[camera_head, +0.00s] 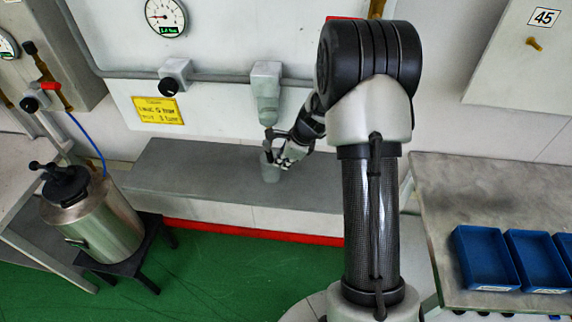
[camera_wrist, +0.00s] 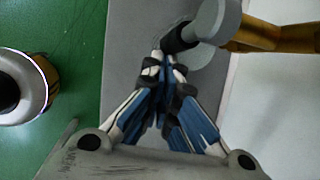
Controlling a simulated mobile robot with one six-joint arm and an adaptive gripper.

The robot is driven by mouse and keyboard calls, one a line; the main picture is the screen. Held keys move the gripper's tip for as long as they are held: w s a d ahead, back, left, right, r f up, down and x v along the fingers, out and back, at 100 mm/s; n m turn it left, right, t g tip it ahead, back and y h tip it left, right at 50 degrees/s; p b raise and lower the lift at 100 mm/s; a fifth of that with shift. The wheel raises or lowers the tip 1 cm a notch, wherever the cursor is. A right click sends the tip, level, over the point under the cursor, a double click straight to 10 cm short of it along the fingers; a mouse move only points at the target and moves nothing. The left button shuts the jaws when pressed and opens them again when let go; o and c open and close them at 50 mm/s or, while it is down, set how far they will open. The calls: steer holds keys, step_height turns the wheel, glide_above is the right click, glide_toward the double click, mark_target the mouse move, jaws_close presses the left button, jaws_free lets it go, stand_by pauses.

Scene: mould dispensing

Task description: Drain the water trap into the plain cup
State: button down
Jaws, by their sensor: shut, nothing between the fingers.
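The water trap (camera_head: 266,85) is a grey fitting on the wall panel, with a dark outlet at its lower end. In the wrist view it is a grey round body (camera_wrist: 228,20) with a black drain part (camera_wrist: 182,38). A plain grey cup (camera_head: 270,170) stands upright on the ledge below the trap; in the wrist view a grey round shape under the drain part looks like it, partly hidden. My gripper (camera_wrist: 168,58) is shut and empty, its fingertips close to the black drain part; I cannot tell whether they touch. In the head view my gripper (camera_head: 281,152) is beside the outlet, just above the cup.
The grey ledge (camera_head: 200,170) is clear to the left. A yellow sign (camera_head: 158,110) and a black knob (camera_head: 175,75) are on the panel. A steel pot (camera_head: 95,225) stands on a low stand at left. Blue bins (camera_head: 485,255) sit on the right table.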

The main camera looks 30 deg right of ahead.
steer(key=shift+w+a+f+b, duration=0.3)
steer(key=shift+a+b, duration=0.15)
steer(key=shift+b, duration=0.35)
steer(key=shift+d, duration=0.1)
steer(key=s+d+p, duration=0.1)
steer(key=s+d, duration=0.8)
steer(key=s, duration=0.1)
steer(key=shift+d, duration=0.3)
steer(key=shift+r, duration=0.1)
